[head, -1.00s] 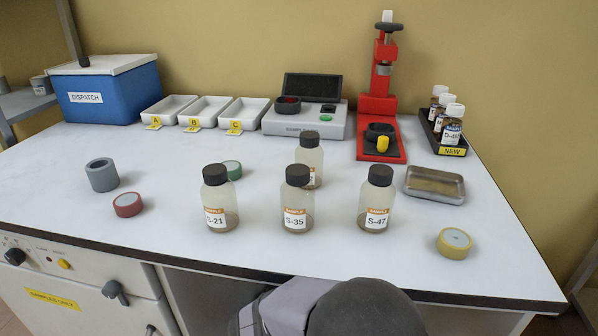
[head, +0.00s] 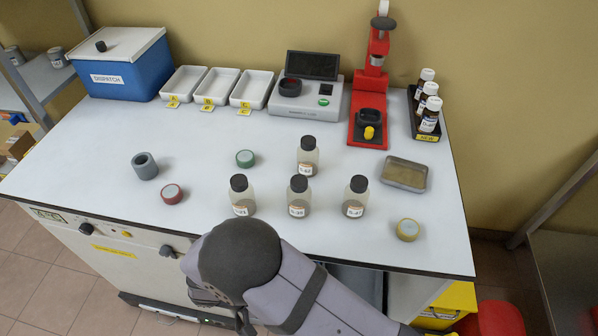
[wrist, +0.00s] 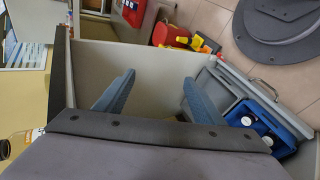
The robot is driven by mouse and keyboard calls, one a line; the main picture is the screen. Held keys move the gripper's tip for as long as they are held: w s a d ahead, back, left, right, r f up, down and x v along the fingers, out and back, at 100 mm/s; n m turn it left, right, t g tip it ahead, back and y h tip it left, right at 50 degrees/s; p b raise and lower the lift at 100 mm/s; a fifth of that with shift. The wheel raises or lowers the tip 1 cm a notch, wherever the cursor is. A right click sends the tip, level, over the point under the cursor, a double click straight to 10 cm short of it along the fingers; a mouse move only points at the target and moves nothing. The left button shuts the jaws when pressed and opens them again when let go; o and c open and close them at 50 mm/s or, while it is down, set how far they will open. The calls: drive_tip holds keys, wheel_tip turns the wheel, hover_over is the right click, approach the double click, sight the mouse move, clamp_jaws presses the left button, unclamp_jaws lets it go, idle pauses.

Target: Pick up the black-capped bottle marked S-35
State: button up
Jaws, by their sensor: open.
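The S-35 bottle (head: 299,198) stands upright on the white bench in the head view, the middle one of a front row of three. It is clear with a black cap and a white and orange label. Similar black-capped bottles stand to its left (head: 241,197), to its right (head: 355,197) and just behind it (head: 308,157). In the wrist view my gripper (wrist: 158,80) is open and empty, with two blue-grey fingers apart. It is off the bench's front side, facing a pale panel. In the head view my arm hides the fingers.
A metal tray (head: 404,174) lies to the right. White trays (head: 226,87), an analyser (head: 306,105) and a red press (head: 367,125) line the back.

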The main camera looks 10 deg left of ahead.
wheel_tip(320, 180, up, 6)
drive_tip(key=s+p, duration=0.2)
drive_tip(key=p, duration=0.3)
wheel_tip(320, 180, up, 20)
drive_tip(key=r+n+t+y+p, duration=0.1)
drive_tip(key=n+t+y+p, duration=0.5)
drive_tip(key=n+t+p, duration=1.55)
hover_over(299, 201)
drive_tip(key=w+d+b, duration=0.1)
drive_tip(key=d+b, duration=0.2)
drive_tip(key=b, duration=0.2)
drive_tip(key=n+g, duration=0.4)
drive_tip(key=g, duration=0.2)
drive_tip(key=f+n+y, duration=0.1)
drive_tip(key=n+y, duration=0.1)
drive_tip(key=a+f+n+y, duration=0.1)
drive_tip(key=f+n+y, duration=0.1)
drive_tip(key=n+y, duration=0.1)
drive_tip(key=s+a+f+n+y, duration=0.1)
drive_tip(key=n+y, duration=0.1)
drive_tip(key=n, duration=0.1)
drive_tip(key=shift+a+f+y, duration=0.2)
drive_tip(key=shift+f+y, duration=0.2)
drive_tip(key=shift+s+a+f+n+g+y, duration=0.2)
drive_tip(key=shift+s+f+n+g+y, duration=0.35)
drive_tip(key=shift+n+y, duration=0.25)
drive_tip(key=shift+x, duration=1.15)
drive_tip(key=shift+w, duration=0.1)
